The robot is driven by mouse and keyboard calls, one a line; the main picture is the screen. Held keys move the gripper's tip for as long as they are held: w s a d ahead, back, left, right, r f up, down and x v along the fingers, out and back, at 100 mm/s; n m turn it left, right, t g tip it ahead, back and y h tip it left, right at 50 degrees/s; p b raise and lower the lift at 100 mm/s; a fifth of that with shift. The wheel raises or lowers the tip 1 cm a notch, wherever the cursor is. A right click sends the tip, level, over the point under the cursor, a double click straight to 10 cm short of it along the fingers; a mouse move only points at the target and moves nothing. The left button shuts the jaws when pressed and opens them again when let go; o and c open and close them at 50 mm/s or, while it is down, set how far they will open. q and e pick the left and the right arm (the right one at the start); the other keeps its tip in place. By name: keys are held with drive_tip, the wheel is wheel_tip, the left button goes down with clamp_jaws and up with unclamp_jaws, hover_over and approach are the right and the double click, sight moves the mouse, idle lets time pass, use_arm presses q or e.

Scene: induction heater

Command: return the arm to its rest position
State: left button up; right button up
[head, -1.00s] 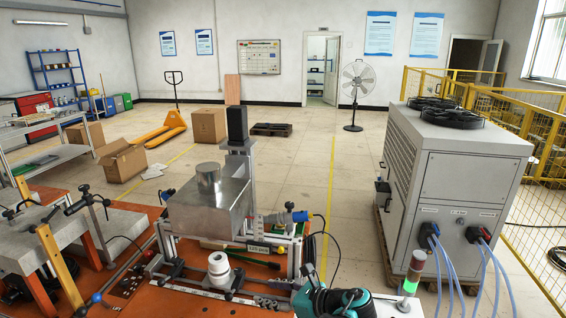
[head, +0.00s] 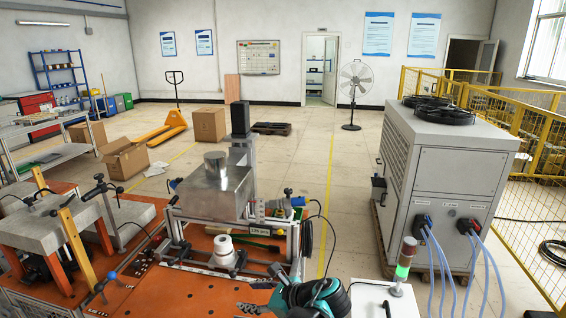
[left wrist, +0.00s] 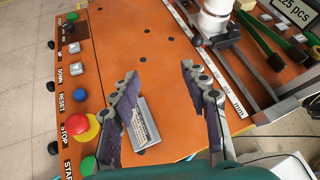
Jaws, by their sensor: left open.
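My left gripper (head: 256,297) shows at the bottom of the head view, behind a teal and black part of my arm. In the left wrist view my left gripper (left wrist: 158,73) has its two dark fingers spread wide, with nothing held between them. It is above the orange bench top (left wrist: 150,35). A small grey piece with fine markings (left wrist: 141,123) shows between the fingers; I cannot tell how far below them it is. My right gripper is in neither view.
A row of control buttons, with a red stop button (left wrist: 83,127), lies left of the fingers. A white cylindrical part (head: 224,251) stands on the rail fixture in front of the metal box (head: 217,188). A signal lamp (head: 404,262) stands at right. The floor beyond is mostly open.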

use_arm(q)
drive_tip(key=s+a+f+n+h, duration=0.1)
drive_tip(key=s+a+n+h, duration=0.4)
drive_tip(key=s+n, duration=0.4)
drive_tip(key=s+a+f+n+h, duration=0.2)
drive_tip(key=s+a+n+h, duration=0.2)
drive_tip(key=s+n, duration=0.6)
drive_tip(key=a+n, duration=0.1)
drive_tip(key=n, duration=0.1)
drive_tip(key=shift+s+f+n+t+h, duration=0.2)
drive_tip(key=shift+n+t+h, duration=0.2)
